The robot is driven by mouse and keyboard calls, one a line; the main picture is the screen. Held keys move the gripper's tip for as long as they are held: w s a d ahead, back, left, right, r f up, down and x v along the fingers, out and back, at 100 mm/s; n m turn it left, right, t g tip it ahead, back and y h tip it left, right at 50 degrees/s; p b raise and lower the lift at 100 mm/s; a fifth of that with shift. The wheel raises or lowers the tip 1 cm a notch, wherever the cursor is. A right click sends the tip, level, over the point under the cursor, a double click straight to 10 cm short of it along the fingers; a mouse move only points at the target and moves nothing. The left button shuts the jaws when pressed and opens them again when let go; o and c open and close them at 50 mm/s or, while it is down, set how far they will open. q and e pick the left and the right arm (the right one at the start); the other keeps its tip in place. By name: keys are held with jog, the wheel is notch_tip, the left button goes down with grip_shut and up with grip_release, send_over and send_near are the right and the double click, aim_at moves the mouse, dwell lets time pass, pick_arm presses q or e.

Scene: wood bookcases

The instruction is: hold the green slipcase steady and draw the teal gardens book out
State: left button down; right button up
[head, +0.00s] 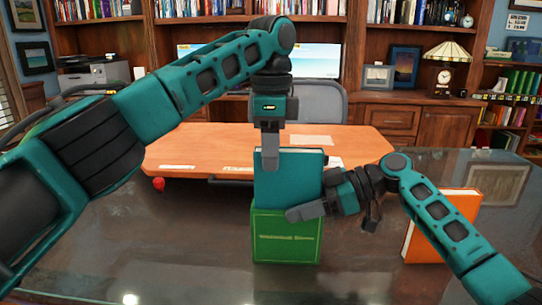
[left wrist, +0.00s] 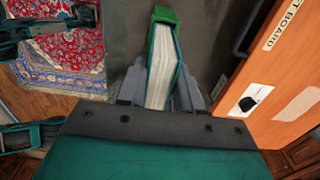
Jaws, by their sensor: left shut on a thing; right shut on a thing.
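The green slipcase (head: 286,243) stands upright on the dark glossy table. The teal gardens book (head: 288,180) stands upright in it, with its upper part showing above the slipcase. My left gripper (head: 271,158) comes down from above and is shut on the top of the book. In the left wrist view the book (left wrist: 161,70) shows its pale page edges between my fingers, with the slipcase (left wrist: 165,15) beyond. My right gripper (head: 303,212) comes from the right and is shut on the slipcase near its upper edge. The book's lower part is hidden inside the slipcase.
An orange book or case (head: 432,232) stands on the dark table (head: 180,250) at the right, behind my right arm. A wooden desk (head: 215,147) stands behind, with a small red round thing (head: 158,184) near its left front. The table's left front is clear.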

pick_arm(q)
jog(key=shift+r, duration=0.2)
pick_arm(e)
jog(key=shift+f, duration=0.1)
pick_arm(q)
jog(key=shift+r, duration=1.85)
pick_arm(e)
jog(key=o, duration=1.2)
